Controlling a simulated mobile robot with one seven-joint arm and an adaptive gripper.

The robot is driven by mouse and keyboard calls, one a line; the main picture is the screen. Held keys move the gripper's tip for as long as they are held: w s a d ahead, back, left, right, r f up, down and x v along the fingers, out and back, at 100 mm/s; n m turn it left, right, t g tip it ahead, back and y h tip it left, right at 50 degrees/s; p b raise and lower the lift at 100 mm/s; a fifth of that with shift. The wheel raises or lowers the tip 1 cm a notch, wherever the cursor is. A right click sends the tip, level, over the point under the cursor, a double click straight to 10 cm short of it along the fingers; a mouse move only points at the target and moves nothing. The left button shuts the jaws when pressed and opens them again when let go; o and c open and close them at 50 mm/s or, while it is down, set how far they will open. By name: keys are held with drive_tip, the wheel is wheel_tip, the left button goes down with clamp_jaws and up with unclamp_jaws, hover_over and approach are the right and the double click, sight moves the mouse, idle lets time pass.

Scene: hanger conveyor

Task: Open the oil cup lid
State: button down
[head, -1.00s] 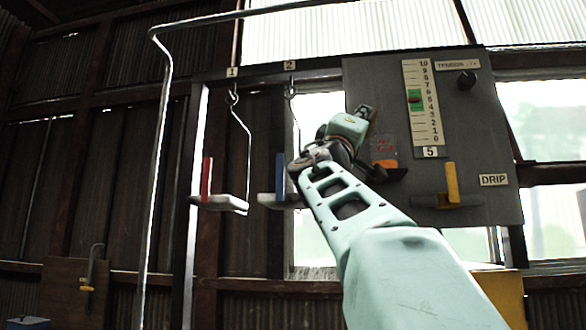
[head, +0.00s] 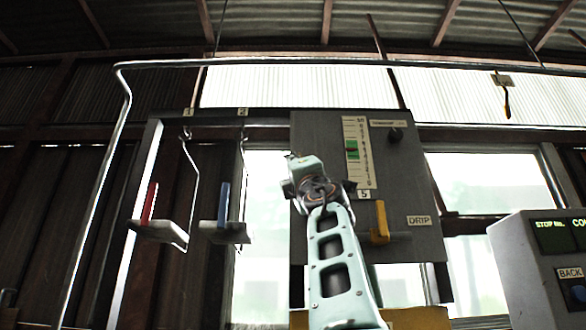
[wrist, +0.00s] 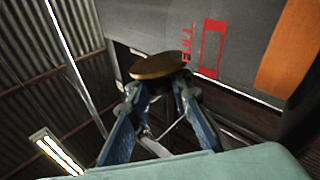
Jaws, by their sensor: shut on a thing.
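The oil cup (wrist: 238,50) fills the upper right of the wrist view, a grey body with red FULL lettering, a red outline and an orange band. A round brown disc, which looks like its lid (wrist: 158,66), sits at the tips of my gripper (wrist: 155,90), whose blue fingers close on it from both sides. I cannot tell whether the disc touches the cup. In the head view my gripper (head: 305,170) is in front of the grey panel; its fingertips, the lid and the cup are hidden behind my wrist.
Hangers with a red piece (head: 149,205) and a blue piece (head: 223,203) hang left. A control console (head: 510,260) stands right.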

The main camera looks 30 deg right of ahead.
drive_tip(key=shift+f+n+y, duration=0.1)
drive_tip(key=shift+n+y, duration=0.5)
drive_tip(key=c, duration=1.8)
unclamp_jaws()
drive_tip(key=shift+o, duration=0.2)
drive_tip(key=shift+m+h, duration=0.4)
drive_tip(key=shift+m, duration=0.1)
